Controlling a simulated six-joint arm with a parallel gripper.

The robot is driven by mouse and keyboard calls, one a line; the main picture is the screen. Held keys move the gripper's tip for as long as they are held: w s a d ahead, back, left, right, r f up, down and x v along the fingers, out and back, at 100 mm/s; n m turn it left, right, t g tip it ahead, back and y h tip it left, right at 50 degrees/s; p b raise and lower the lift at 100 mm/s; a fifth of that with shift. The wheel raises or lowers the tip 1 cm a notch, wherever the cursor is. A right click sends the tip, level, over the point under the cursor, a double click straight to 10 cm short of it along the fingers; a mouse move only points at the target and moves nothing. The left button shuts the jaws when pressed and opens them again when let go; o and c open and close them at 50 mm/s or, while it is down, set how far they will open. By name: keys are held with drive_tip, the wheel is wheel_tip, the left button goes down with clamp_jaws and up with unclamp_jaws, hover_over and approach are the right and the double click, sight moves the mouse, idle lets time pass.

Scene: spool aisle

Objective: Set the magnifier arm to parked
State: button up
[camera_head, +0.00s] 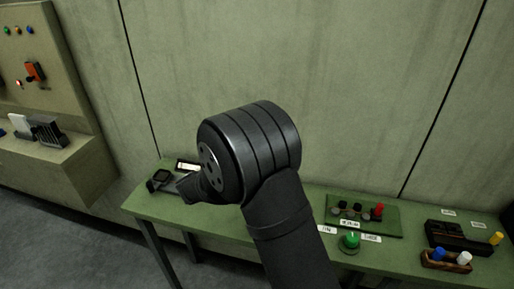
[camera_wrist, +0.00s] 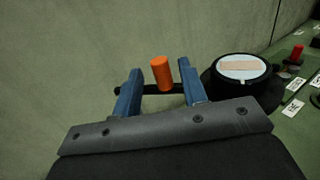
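In the wrist view, my gripper (camera_wrist: 159,72) has its two blue fingers apart. An upright orange cylindrical knob (camera_wrist: 161,74) shows between the fingertips, with a gap on both sides. It stands at a thin black bar (camera_wrist: 152,90) that runs across behind the fingers. To the right is a round black head with a pale disc face (camera_wrist: 242,68), which looks like the magnifier; the bar seems to lead to it, but the joint is hidden. In the head view, my arm covers the gripper, knob and magnifier. No parked mark can be read.
The green bench (camera_head: 150,207) runs along a grey-green wall. Right of my arm are a green board with small knobs and a red peg (camera_head: 379,210), a green button (camera_head: 349,241), and a brown tray (camera_head: 432,263) with blue and white pegs. A small black device (camera_head: 160,177) sits at the bench's left end.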

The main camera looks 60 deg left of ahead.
drive_tip(key=shift+x, duration=1.8)
clamp_jaws()
